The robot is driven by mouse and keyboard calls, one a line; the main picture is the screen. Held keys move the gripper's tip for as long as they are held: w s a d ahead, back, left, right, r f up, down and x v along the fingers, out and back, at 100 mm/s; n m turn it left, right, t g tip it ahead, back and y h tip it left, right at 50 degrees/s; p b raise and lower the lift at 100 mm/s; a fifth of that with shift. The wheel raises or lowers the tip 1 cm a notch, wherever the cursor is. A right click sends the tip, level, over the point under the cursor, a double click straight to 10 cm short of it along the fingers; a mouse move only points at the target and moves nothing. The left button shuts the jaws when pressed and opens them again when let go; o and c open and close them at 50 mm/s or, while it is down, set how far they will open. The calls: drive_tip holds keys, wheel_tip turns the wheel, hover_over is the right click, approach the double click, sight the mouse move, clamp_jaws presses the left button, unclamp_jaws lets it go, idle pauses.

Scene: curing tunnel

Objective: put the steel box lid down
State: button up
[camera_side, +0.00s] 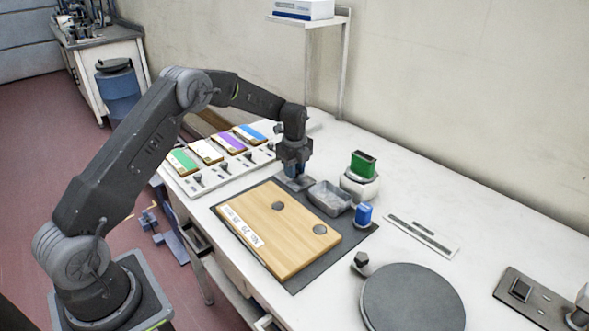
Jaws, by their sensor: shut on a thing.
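My gripper (295,172) points down near the back of the dark mat (359,238). It is shut on the steel box lid (300,184), a small flat grey plate just under the fingers. Whether the lid touches the surface below cannot be told. The open grey steel box (330,197) stands just right of the lid, on or beside the mat's back edge. The fingertips are partly hidden by the gripper body.
A wooden board (262,235) with dark discs lies on the mat. A green block on a white round base (360,187) and a blue bottle (363,215) stand right of the box. A rack with coloured cards (218,165) is left. A dark round plate (412,300) lies in front.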

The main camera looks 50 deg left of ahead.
drive_tip(key=shift+f, duration=0.15)
drive_tip(key=o, duration=0.9)
wheel_tip(320, 180, up, 13)
drive_tip(key=s+d+r+n+t, duration=0.2)
drive_tip(key=s+d+r+n, duration=0.2)
drive_tip(key=s+d+r, duration=0.4)
drive_tip(key=s+d+r+n+t, duration=0.1)
drive_tip(key=s+d+r+n, duration=0.2)
drive_tip(key=s+r+n, duration=0.45)
drive_tip(key=s+d+f+n+t, duration=0.1)
drive_tip(key=s+d+f+n, duration=0.1)
drive_tip(key=s, duration=0.7)
drive_tip(key=s+d+f+n+t, duration=0.1)
drive_tip(key=s+d+f+n, duration=0.1)
drive_tip(key=s, duration=0.8)
drive_tip(key=shift+d+f+n+t, duration=0.25)
drive_tip(key=shift+f+n, duration=0.45)
drive_tip(key=shift+n, duration=0.55)
